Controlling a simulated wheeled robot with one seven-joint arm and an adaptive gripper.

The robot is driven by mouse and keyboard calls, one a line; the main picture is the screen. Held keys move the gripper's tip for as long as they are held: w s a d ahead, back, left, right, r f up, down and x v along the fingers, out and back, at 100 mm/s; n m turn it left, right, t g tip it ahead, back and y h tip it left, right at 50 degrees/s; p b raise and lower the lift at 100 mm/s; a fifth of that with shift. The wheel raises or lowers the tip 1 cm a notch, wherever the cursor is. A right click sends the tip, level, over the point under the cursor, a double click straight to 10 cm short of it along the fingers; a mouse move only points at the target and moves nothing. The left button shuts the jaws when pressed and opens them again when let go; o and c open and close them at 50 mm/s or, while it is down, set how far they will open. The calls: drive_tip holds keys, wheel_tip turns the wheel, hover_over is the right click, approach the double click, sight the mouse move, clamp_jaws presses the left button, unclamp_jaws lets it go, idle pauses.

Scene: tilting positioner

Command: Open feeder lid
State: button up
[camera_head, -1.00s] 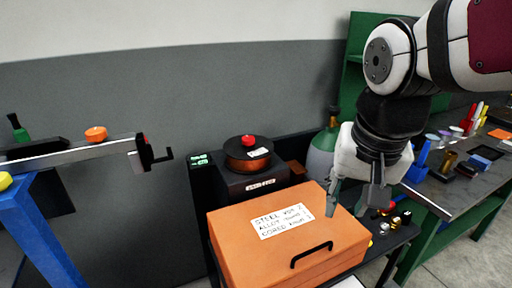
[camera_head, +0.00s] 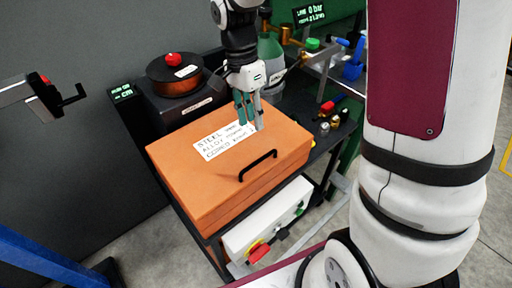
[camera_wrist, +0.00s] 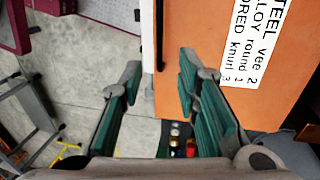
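The feeder is an orange box with a flat orange lid (camera_head: 285,137), lying shut in the head view. A black bar handle (camera_head: 258,165) stands near the lid's front edge.
A copper-coloured spool (camera_head: 174,78) with a red knob stands behind the feeder. A grey-green gas cylinder (camera_head: 270,52) is behind my gripper. A white control box (camera_head: 268,222) with a red knob sits below the lid's front. Small coloured parts (camera_head: 328,112) lie to the right.

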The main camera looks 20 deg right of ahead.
drive_tip(key=p, duration=0.1)
hover_over(258, 154)
drive_tip(key=s+a, duration=0.2)
drive_tip(key=s, duration=0.2)
drive_tip(key=f, duration=1.2)
drive_tip(key=shift+s, duration=0.2)
clamp_jaws()
